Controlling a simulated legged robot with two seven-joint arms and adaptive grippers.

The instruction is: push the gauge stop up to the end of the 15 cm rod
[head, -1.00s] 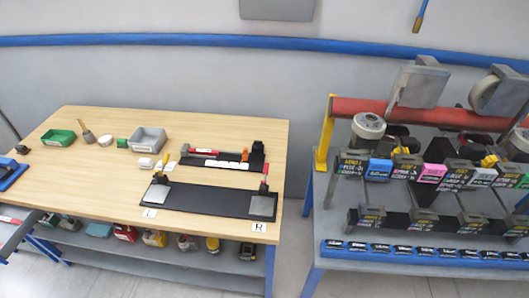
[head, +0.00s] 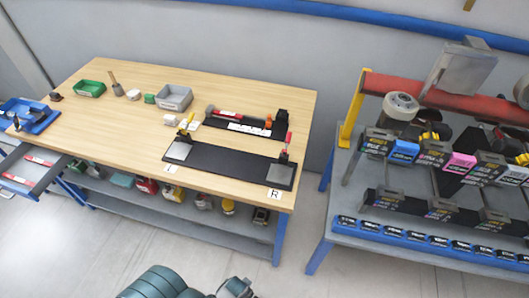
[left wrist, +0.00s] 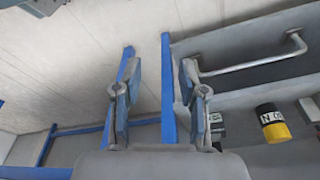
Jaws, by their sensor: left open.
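A black gauge board (head: 222,124) lies near the back right of the wooden table in the head view, with white label strips along it. A small orange block (head: 268,121), seemingly the gauge stop, sits towards its right end beside a black end block (head: 281,115). A red bar (head: 226,114) lies along the board's back; I cannot tell if it is the 15 cm rod. My left gripper (left wrist: 161,65) is open and empty in the left wrist view, low near the blue table legs and away from the board. My right gripper is not identifiable.
A larger black board (head: 230,163) with upright clamps lies in front, between L and R labels. A grey bin (head: 174,97) and green bin (head: 90,88) stand further left. A loaded rack (head: 420,180) stands right, across a floor gap. Parts of my arm show at the bottom.

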